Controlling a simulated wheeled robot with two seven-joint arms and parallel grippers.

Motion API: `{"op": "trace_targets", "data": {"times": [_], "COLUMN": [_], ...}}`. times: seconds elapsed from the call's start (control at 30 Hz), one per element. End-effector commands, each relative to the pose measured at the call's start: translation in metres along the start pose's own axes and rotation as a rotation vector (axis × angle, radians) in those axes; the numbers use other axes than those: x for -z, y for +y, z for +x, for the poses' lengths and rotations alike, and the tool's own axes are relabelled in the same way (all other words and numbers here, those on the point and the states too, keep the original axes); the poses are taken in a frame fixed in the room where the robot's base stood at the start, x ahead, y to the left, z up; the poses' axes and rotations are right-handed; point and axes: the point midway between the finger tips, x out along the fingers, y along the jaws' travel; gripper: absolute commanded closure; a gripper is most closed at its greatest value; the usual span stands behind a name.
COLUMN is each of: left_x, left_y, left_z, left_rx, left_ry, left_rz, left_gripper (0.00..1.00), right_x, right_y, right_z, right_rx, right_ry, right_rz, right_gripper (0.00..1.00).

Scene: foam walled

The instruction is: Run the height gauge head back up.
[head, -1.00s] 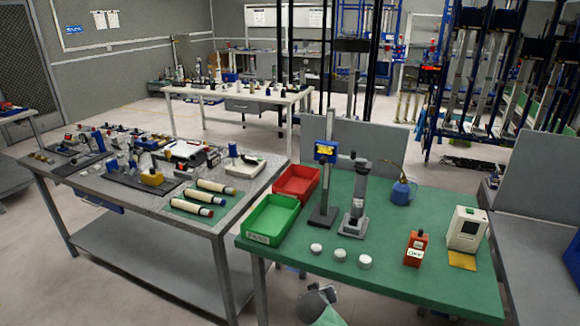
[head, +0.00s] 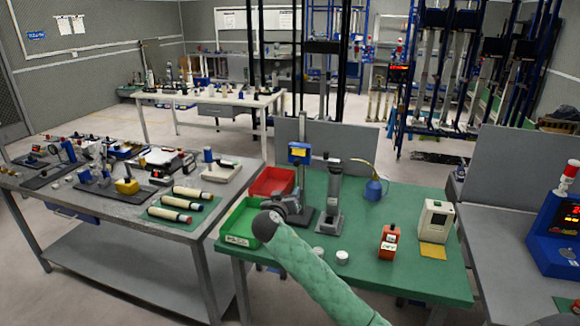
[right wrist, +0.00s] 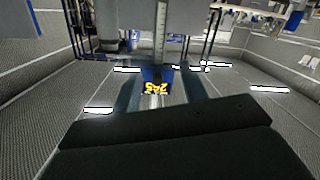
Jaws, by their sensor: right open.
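The height gauge is a tall thin column on a dark base (head: 302,218) on the green bench. Its blue head with a yellow display (head: 299,152) sits partway up the column. The right wrist view also shows the head (right wrist: 156,88), upside down, between the finger shapes. My right gripper (head: 285,203) is open and empty. In the head view it appears in front of the gauge's lower column and base, below the head. My green-sleeved right arm reaches it from the lower right and hides part of the bench. My left gripper is out of view.
A green tray (head: 238,238) and a red tray (head: 270,180) stand left of the gauge. Close on its right is a grey stand (head: 331,195). A blue oil can (head: 373,189), an orange device (head: 389,243) and a white box (head: 434,220) are further right. Small white discs (head: 342,257) lie in front.

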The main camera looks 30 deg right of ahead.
Motion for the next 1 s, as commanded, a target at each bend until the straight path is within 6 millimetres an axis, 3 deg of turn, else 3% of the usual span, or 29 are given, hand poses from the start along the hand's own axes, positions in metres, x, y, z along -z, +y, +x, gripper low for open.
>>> {"op": "trace_targets", "data": {"times": [0.03,0.1,0.23,0.57,0.8,1.0], "left_x": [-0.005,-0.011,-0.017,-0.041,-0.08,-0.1], "left_y": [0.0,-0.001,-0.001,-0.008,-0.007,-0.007], "left_z": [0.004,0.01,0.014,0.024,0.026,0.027], "left_rx": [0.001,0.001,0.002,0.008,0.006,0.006], "left_ry": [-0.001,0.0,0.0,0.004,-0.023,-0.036], "left_rz": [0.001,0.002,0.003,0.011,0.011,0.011], "left_gripper": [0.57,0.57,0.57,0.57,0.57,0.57], "right_x": [0.02,0.037,0.054,0.06,0.063,0.061], "right_y": [0.006,0.013,0.019,0.023,0.024,0.024], "right_z": [0.005,0.01,0.015,0.042,0.073,0.087], "right_rx": [-0.021,-0.044,-0.064,-0.068,-0.067,-0.066], "right_ry": [0.029,0.059,0.086,0.089,0.088,0.087], "right_rz": [0.018,0.038,0.057,0.056,0.057,0.057], "right_gripper": [0.57,0.57,0.57,0.57,0.57,0.57]}}
